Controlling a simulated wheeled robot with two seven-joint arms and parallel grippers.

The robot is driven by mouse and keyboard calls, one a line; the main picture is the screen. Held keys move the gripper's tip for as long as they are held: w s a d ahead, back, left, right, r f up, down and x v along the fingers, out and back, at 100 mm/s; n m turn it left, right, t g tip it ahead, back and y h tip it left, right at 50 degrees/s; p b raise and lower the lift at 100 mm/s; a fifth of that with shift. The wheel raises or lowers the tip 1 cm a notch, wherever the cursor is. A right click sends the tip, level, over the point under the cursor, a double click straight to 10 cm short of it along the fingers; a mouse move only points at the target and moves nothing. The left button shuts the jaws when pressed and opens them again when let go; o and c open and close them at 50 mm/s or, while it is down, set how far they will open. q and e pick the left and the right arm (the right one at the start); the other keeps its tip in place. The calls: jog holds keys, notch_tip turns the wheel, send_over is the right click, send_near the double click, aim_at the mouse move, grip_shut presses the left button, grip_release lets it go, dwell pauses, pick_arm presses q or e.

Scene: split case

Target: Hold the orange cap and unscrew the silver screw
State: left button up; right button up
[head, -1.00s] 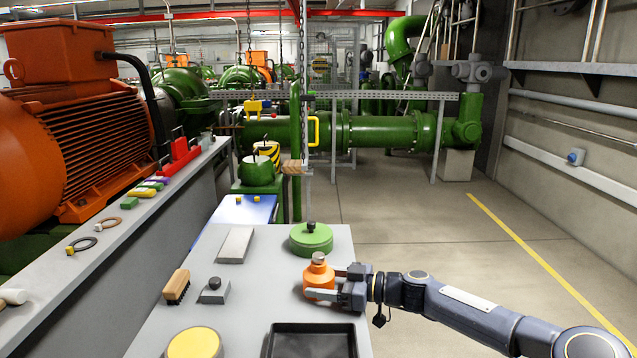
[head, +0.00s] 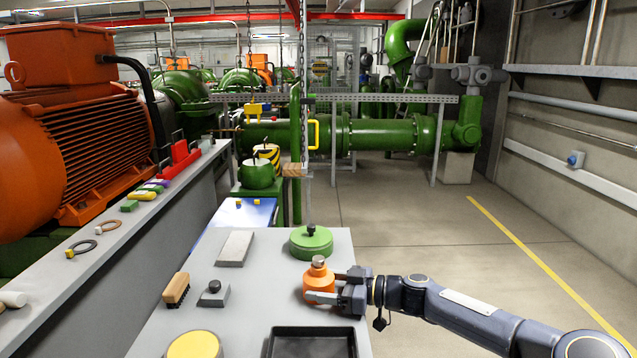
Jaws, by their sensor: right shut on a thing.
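The orange cap (head: 318,280) stands on the grey table near its right edge. The silver screw (head: 319,262) sits upright on top of it. My right gripper (head: 322,286) comes in from the right and is shut on the orange cap, with its fingers on either side of the cap's body. The screw is above the fingers and nothing touches it. My left gripper is not in the head view.
A green round lidded piece (head: 311,242) stands just behind the cap. A black tray (head: 311,343) lies in front. A grey block (head: 235,249), a brush (head: 176,289), a small grey knobbed piece (head: 213,293) and a yellow disc (head: 194,346) lie to the left.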

jog(key=shift+s+f, duration=0.1)
jog(key=shift+f, duration=0.15)
dwell(0.3)
jog(key=shift+r, duration=0.7)
jog(key=shift+r, duration=0.15)
